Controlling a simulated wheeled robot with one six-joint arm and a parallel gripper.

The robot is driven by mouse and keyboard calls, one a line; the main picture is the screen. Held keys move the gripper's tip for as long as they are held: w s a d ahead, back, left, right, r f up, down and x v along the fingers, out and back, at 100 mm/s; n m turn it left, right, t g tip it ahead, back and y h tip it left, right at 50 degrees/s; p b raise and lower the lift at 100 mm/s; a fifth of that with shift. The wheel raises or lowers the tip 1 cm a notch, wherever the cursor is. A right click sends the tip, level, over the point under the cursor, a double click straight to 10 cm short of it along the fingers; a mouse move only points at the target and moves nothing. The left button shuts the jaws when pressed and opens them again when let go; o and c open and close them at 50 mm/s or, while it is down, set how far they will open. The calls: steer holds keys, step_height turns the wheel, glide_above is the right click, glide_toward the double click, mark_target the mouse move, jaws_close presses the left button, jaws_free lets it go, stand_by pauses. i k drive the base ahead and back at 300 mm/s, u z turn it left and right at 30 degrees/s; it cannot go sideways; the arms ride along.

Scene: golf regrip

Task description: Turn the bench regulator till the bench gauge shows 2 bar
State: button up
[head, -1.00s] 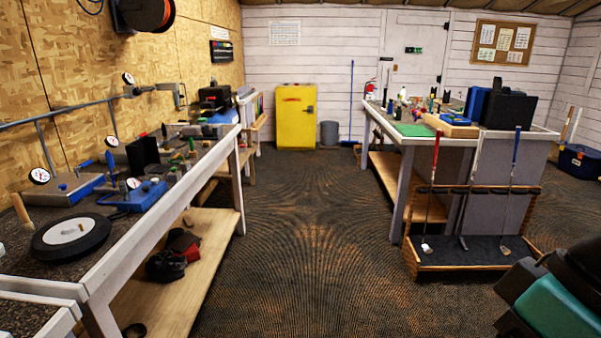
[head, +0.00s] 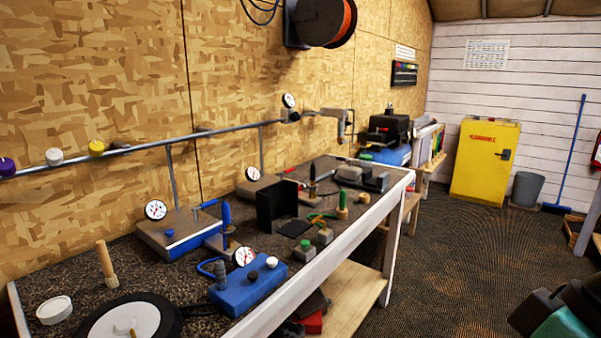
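Several round white gauges show on and above the left bench, and I cannot tell for sure which is the bench gauge. One gauge (head: 289,100) is on the pipe along the wall, by a grey fitting. One gauge (head: 245,257) is on a blue block with a black knob (head: 252,276) and a white knob (head: 272,262). Another gauge (head: 156,209) stands on a grey and blue box, and a further gauge (head: 253,174) is behind. The needle readings are too small to read. I cannot pick out the regulator with certainty.
The bench (head: 330,258) runs along the left wall, crowded with tools. A black disc (head: 168,318) lies at its near end. Purple, white and yellow knobs (head: 96,148) sit on the pipe. The dark floor (head: 430,255) right of the bench is clear towards the yellow cabinet (head: 484,160).

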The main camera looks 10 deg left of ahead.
mark_target(295, 116)
steer(key=u, duration=0.3)
steer(key=i, duration=0.8)
steer(key=z, duration=0.4)
steer(key=i, duration=0.6)
steer(key=z, duration=0.55)
steer(key=i, duration=1.25)
steer(key=u, duration=1.25)
steer(key=i, duration=0.35)
steer(key=u, duration=0.35)
